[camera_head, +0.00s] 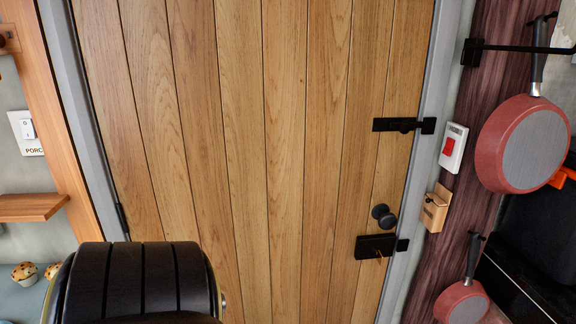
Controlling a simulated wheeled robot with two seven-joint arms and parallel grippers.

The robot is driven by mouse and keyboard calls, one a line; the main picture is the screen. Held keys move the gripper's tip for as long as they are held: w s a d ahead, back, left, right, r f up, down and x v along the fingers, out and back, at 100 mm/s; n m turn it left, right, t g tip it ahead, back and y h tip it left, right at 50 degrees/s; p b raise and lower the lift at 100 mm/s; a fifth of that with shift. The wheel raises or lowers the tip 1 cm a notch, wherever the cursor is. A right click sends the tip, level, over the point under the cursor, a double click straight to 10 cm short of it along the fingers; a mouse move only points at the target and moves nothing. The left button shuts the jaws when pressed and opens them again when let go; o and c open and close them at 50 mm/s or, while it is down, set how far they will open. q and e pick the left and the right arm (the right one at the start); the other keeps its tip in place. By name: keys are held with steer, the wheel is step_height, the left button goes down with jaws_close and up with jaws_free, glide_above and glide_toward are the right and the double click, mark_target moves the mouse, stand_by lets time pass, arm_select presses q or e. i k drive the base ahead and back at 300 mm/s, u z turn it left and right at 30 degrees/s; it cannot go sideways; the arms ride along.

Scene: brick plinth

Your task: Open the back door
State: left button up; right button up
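The back door (265,140) is a tall panel of vertical wooden planks that fills the middle of the head view. It looks shut in its grey frame (432,75). A black slide bolt (395,125) lies across the door's right edge and reaches the frame. A round black knob (383,215) sits lower down, above a black rim lock (374,246) with what looks like a small key. A dark hinge (122,218) shows at the left edge. The door's lower left part is hidden. Neither of my grippers is in view.
Right of the door are a red switch (452,147), a small wooden holder (435,208), and two hanging red pans, one large (523,143) and one small (462,303). On the left are a white switch (27,131), a wooden shelf (30,207) and muffins (25,272).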

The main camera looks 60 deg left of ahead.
mark_target(257, 134)
steer(key=u, duration=2.3)
